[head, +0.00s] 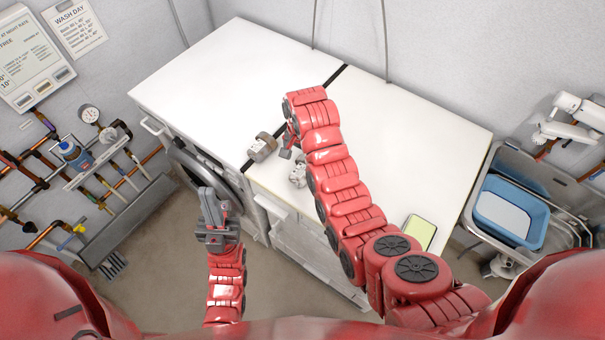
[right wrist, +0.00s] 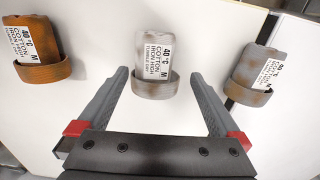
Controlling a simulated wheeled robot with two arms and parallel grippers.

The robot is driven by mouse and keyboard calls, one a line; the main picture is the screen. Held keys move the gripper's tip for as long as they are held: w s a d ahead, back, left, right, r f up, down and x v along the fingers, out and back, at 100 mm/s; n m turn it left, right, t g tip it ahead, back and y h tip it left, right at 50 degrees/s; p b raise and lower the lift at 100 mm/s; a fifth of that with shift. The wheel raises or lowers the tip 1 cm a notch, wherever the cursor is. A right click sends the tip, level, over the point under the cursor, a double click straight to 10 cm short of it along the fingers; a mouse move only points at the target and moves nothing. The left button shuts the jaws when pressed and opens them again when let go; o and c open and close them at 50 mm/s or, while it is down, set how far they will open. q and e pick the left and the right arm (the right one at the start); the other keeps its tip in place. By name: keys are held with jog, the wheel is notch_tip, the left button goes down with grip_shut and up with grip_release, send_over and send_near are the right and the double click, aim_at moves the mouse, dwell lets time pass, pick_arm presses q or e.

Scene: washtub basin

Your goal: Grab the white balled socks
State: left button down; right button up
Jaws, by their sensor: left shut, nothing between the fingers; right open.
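The white balled socks (right wrist: 154,88) show in the middle of the right wrist view, a pale bundle with a lightly stained cuff and a "40°C cotton" label. In the head view they appear as a small pale bundle (head: 298,175) on the white worktop. My right gripper (right wrist: 158,76) is open and empty, its fingers pointing at the bundle, one tip to each side with gaps. Its height above the bundle is unclear. In the head view my right gripper (head: 287,147) is partly hidden by its arm. My left gripper (head: 210,205) is shut and empty in front of the washer.
An orange-brown sock bundle (right wrist: 40,65) lies left in the right wrist view; a grey-brown one (right wrist: 250,90) lies right, near the dark seam, also in the head view (head: 262,147). A yellow-green item (head: 419,232) lies on the worktop. A blue basin (head: 487,211) sits in the sink.

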aim_at(302, 166)
jog(key=f+p, duration=0.2)
jog(key=shift+s+d+f+p, duration=0.2)
jog(key=shift+s+f+p, duration=0.1)
jog(key=shift+f, duration=0.1)
jog(key=shift+w+f, duration=0.1)
jog(key=shift+f, duration=0.85)
jog(key=c, duration=1.1)
jog(key=shift+c, duration=0.2)
